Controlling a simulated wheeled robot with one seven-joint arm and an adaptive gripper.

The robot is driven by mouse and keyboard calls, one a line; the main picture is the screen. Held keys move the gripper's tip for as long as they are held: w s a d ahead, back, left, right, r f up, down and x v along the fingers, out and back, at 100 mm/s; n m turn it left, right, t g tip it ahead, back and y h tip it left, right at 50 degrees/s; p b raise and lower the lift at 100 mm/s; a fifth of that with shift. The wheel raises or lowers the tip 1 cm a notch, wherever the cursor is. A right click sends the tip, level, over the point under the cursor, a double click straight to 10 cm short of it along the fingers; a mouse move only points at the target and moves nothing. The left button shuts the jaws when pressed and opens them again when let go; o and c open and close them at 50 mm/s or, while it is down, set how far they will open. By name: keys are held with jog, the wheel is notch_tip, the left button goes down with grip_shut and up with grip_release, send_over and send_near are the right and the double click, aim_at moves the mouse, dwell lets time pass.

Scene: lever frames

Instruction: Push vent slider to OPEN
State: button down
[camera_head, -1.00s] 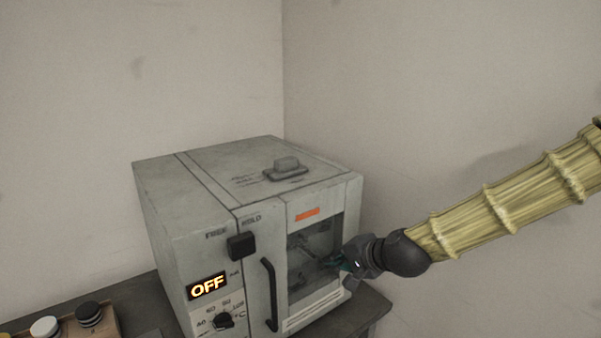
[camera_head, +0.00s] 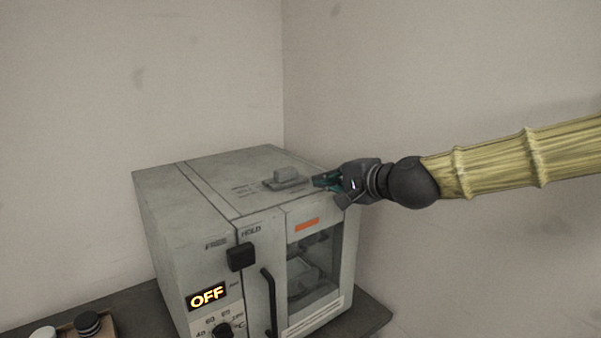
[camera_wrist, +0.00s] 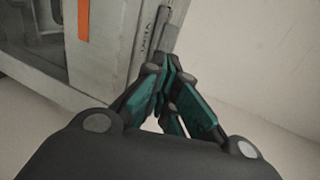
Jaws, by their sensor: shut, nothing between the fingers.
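The vent slider (camera_head: 287,176) is a grey knob on a darker base on top of the grey oven (camera_head: 185,205). My gripper (camera_head: 316,181) is shut and empty, with its teal fingers just right of the slider, near the top's right edge. In the head view I cannot tell whether the fingertips touch the slider. In the wrist view my gripper (camera_wrist: 160,75) points towards the grey slider (camera_wrist: 170,38), with lettering beside it that looks like VENT. The slider's far side is hidden there.
The oven has a black latch (camera_head: 241,257), a door handle (camera_head: 269,303), a window and an OFF display (camera_head: 207,296). It stands on a dark table (camera_head: 118,304) near the room's corner. A tray with round knobs (camera_head: 87,324) sits at the lower left.

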aim_at(293, 174)
jog(key=shift+r+p+x, duration=0.15)
jog(key=shift+p+x, duration=0.5)
jog(key=shift+x, duration=1.1)
jog(key=shift+r+p+x, duration=0.2)
jog(key=shift+p+x, duration=0.45)
jog(key=shift+x, duration=1.05)
jog(key=shift+r+p+x, duration=0.15)
jog(key=shift+p+x, duration=0.5)
jog(key=shift+x, duration=1.1)
jog(key=shift+w, duration=0.15)
